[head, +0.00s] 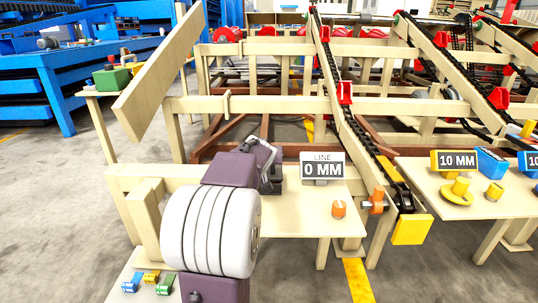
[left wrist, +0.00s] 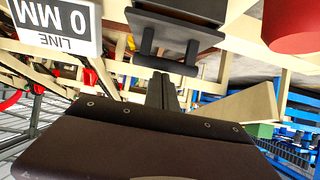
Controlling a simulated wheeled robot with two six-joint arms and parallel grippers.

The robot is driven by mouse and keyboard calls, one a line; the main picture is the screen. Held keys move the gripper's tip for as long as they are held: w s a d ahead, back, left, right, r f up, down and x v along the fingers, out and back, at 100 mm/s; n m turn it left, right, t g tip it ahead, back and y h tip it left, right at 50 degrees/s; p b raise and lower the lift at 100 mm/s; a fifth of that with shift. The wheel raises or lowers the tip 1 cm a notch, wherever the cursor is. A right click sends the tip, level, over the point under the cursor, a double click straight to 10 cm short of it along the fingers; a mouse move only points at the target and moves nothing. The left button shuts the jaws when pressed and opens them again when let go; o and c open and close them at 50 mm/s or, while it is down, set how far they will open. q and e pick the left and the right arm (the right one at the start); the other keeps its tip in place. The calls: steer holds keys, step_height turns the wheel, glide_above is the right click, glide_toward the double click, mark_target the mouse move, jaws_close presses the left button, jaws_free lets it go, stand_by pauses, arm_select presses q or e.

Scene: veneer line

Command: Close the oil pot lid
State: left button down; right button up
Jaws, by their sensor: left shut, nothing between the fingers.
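My left gripper (head: 268,168) is over the small front table, partly hidden by my own arm. In the left wrist view its dark fingers (left wrist: 162,88) are shut with nothing between them. A dark block with two posts and a crossbar (left wrist: 172,35) is beyond the fingertips; I cannot tell whether they touch. A red cylinder (left wrist: 296,22) is cut off at the top right of that view, apart from the fingers. I cannot tell which of these is the oil pot, and no lid is clearly seen. My right gripper is not in view.
A "LINE 0 MM" sign (head: 322,168) and a small orange object (head: 339,208) stand on the front table (head: 290,215). A slanted chain rail (head: 350,115) runs down beside it. A right table (head: 430,178) holds a "10 MM" block (head: 455,161).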

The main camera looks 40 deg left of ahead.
arm_select(q)
steer(key=shift+s+a+f, duration=0.1)
steer(key=shift+s+f, duration=0.1)
steer(key=shift+f, duration=0.4)
steer(key=shift+w, duration=0.1)
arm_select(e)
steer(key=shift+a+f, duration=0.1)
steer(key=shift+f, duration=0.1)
arm_select(q)
steer(key=shift+a+r+p, duration=0.1)
steer(key=shift+r+p, duration=0.1)
steer(key=shift+p, duration=0.25)
steer(key=r+p, duration=0.1)
steer(key=r, duration=0.1)
steer(key=s+d+r+p, duration=0.1)
steer(key=shift+r+p, duration=0.1)
steer(key=shift+p, duration=0.2)
steer(key=s+d+b, duration=0.1)
steer(key=s+d, duration=0.4)
steer(key=s, duration=0.1)
steer(key=shift+f, duration=0.4)
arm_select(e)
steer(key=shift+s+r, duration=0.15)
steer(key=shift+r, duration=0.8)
